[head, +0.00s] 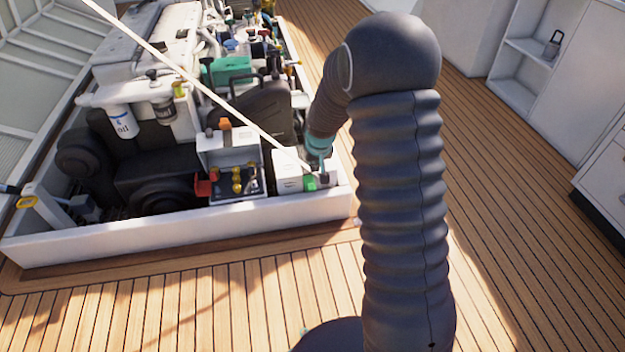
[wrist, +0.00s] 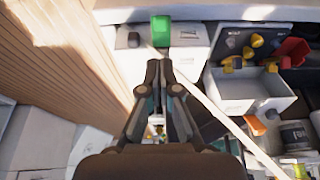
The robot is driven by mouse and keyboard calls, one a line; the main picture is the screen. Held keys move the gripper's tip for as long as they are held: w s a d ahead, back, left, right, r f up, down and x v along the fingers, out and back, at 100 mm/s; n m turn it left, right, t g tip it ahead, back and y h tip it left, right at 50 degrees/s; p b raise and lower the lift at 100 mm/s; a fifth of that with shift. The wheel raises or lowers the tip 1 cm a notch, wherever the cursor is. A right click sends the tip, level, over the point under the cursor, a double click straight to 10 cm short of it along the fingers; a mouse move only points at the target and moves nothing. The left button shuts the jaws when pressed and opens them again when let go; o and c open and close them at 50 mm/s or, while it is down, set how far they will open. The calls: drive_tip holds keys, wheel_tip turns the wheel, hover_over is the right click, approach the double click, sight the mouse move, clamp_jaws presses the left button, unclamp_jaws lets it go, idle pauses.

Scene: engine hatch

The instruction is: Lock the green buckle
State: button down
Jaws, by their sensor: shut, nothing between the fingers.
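The green buckle (head: 310,184) sits on the front face of a white box (head: 290,172) at the near right corner of the engine hatch. A dark grey piece is beside the green part. In the wrist view the green buckle (wrist: 173,41) is at the top, just beyond my fingertips. My gripper (wrist: 159,66) is shut and empty, its tips together in front of the white box. In the head view my gripper (head: 321,170) is small and close to the buckle, partly hidden by my arm. I cannot tell whether it touches the buckle.
An open box with yellow knobs (head: 237,184) and a red part (head: 203,188) stand left of the white box. A thin pale rod (head: 200,82) crosses over the hatch. The white hatch rim (head: 180,232) borders the wooden deck (head: 525,160), which is clear at the right.

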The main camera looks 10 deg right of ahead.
sight(311, 186)
drive_tip(key=b+x, duration=0.1)
drive_tip(key=x, duration=1.3)
drive_tip(key=shift+r, duration=0.1)
